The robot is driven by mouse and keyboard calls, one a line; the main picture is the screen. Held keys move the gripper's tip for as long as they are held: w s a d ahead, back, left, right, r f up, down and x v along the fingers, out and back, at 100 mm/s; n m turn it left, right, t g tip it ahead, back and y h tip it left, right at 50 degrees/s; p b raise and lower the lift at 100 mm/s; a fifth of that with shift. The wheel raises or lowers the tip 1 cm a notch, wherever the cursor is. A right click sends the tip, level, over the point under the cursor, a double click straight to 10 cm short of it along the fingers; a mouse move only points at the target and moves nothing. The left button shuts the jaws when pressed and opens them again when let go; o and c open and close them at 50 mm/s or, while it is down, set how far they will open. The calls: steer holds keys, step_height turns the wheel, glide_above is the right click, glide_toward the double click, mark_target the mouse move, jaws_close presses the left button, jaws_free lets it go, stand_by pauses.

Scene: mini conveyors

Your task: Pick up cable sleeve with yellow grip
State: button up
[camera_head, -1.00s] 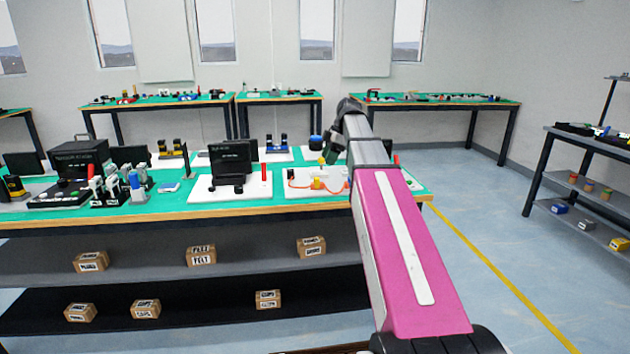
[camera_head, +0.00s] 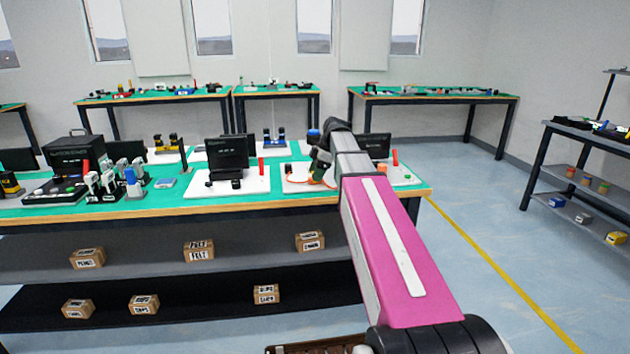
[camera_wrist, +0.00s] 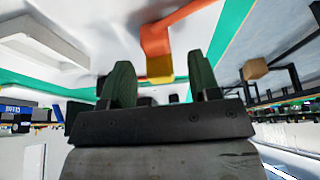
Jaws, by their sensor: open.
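The cable sleeve shows in the wrist view as an orange bent piece (camera_wrist: 157,38) with a yellow grip (camera_wrist: 160,67) at its end. The yellow grip appears between and beyond the two green fingers of my gripper (camera_wrist: 161,68), which are apart with nothing held. In the head view my gripper (camera_head: 319,172) is over a white board on the green-topped table, at the spot of the sleeve, and largely hides it. An orange cord (camera_head: 294,181) shows to its left. I cannot tell the exact gap between fingers and grip.
The green table (camera_head: 190,200) holds a dark monitor (camera_head: 227,152) on a white board to the left and a red upright piece (camera_head: 395,158) to the right. Boxes (camera_head: 199,250) sit on shelves below. A shelf rack (camera_head: 585,160) stands right; the floor between is clear.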

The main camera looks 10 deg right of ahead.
steer(key=shift+a+f, duration=0.25)
steer(key=shift+f, duration=0.45)
steer(key=c, duration=1)
steer(key=shift+r, duration=0.15)
steer(key=shift+r, duration=0.65)
step_height(320, 180, up, 3)
steer(key=shift+f, duration=0.2)
steer(key=s+a+r, duration=0.6)
steer(key=a+r, duration=0.1)
steer(key=a, duration=0.2)
steer(key=shift+s+a, duration=0.25)
steer(key=shift+a, duration=0.15)
